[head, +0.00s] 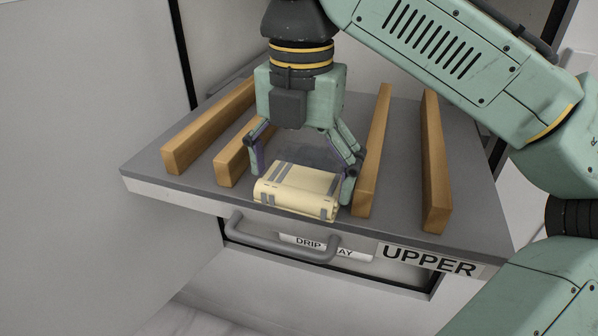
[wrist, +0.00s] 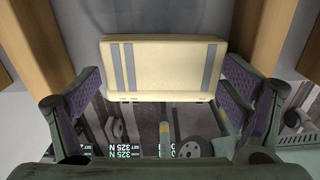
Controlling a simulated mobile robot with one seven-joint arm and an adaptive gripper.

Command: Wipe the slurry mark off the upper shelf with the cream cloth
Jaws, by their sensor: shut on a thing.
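The cream cloth (head: 292,190) is a folded, thick pad with grey stripes, at the front middle of the upper shelf (head: 140,172). My gripper (head: 302,184) points down and is shut on it, with a finger at each end. In the wrist view the cloth (wrist: 165,68) lies across the top middle between the purple finger pads. It is at or just above the shelf; I cannot tell if it touches. A dark patch (head: 312,154) shows between my fingers behind the cloth; I cannot tell whether it is the slurry mark or shadow. No other mark is clear.
Wooden bars (head: 212,126) run front to back left of the gripper, and more (head: 434,160) stand on the right, one close to my right finger. A drip tray handle (head: 285,243) juts out below the shelf edge, beside the UPPER label (head: 429,261).

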